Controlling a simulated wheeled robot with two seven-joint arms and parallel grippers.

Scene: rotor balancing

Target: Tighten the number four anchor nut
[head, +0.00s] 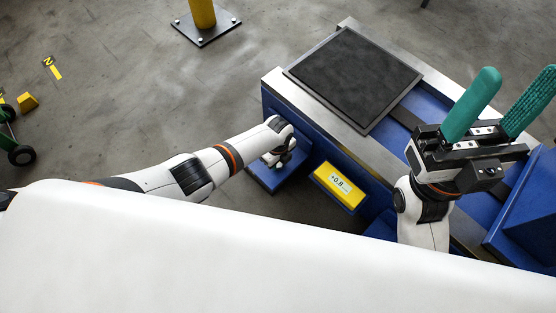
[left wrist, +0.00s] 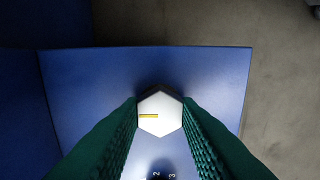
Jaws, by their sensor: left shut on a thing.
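The anchor nut (left wrist: 160,116) is a white hexagonal head with a short yellow line on top, in the left wrist view. It sits over a blue foot plate (left wrist: 85,85) at the base of the machine; the plate also shows in the head view (head: 262,178). My left gripper (left wrist: 161,108) is shut on the nut, one green ribbed finger on each side. In the head view my left gripper (head: 283,157) points down at the plate and hides the nut. My right gripper (head: 497,106) is raised, its green fingers apart and empty.
A yellow display (head: 340,185) reading about +0.8 is on the machine's blue side, right of my left gripper. A black square pad (head: 354,78) lies on the machine bed. A yellow post (head: 203,15) stands behind.

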